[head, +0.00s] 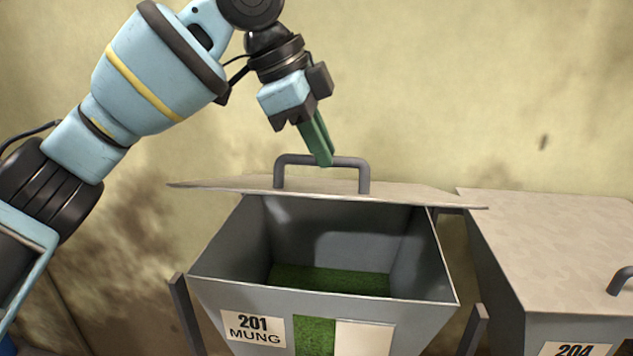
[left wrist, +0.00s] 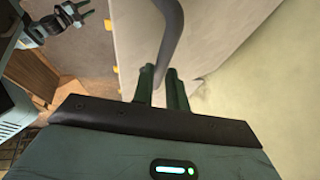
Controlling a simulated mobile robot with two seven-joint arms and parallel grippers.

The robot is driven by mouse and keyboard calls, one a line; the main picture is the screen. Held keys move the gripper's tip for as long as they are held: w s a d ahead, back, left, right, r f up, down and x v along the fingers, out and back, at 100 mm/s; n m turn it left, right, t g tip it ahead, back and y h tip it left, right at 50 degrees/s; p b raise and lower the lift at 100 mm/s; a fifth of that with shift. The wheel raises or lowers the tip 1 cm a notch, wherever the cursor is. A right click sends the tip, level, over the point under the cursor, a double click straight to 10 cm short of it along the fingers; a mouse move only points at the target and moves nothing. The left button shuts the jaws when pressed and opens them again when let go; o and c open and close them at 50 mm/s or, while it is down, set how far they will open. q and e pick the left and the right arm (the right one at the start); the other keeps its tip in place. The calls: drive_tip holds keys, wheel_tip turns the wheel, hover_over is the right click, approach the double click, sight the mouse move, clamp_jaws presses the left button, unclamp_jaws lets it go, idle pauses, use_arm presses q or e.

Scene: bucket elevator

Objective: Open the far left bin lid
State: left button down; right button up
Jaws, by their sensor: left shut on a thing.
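The grey bin labelled "201 MUNG" (head: 222,283) stands in the middle of the head view with its top open and green grains (head: 330,281) inside. Its lid (head: 225,184) is raised at the back and shows nearly edge-on. My left gripper (head: 325,160) is shut on the lid's grey bar handle (head: 366,178). In the left wrist view the handle (left wrist: 172,40) runs between the green fingers (left wrist: 161,88), with the lid's pale face (left wrist: 140,35) beyond. My right gripper (left wrist: 86,10) shows small at the upper left of that view, empty, with its fingers apart.
A second bin labelled "204" (head: 575,349) stands close on the right with its lid (head: 560,235) closed and a handle (head: 622,281) on it. A yellowish stained wall (head: 450,90) rises behind the bins.

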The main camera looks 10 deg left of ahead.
use_arm(q)
drive_tip(key=w+r, duration=0.5)
drive_tip(key=w, duration=0.1)
idle(0.4)
drive_tip(key=shift+a+r, duration=0.1)
idle(0.3)
drive_tip(key=c, duration=1.6)
unclamp_jaws()
drive_tip(key=shift+w, duration=0.15)
drive_tip(key=shift+c, duration=0.2)
drive_tip(key=shift+o, duration=1.2)
drive_tip(key=shift+w, duration=0.45)
drive_tip(key=v, duration=0.8)
drive_tip(key=shift+s+r, duration=0.2)
drive_tip(key=shift+s, duration=0.15)
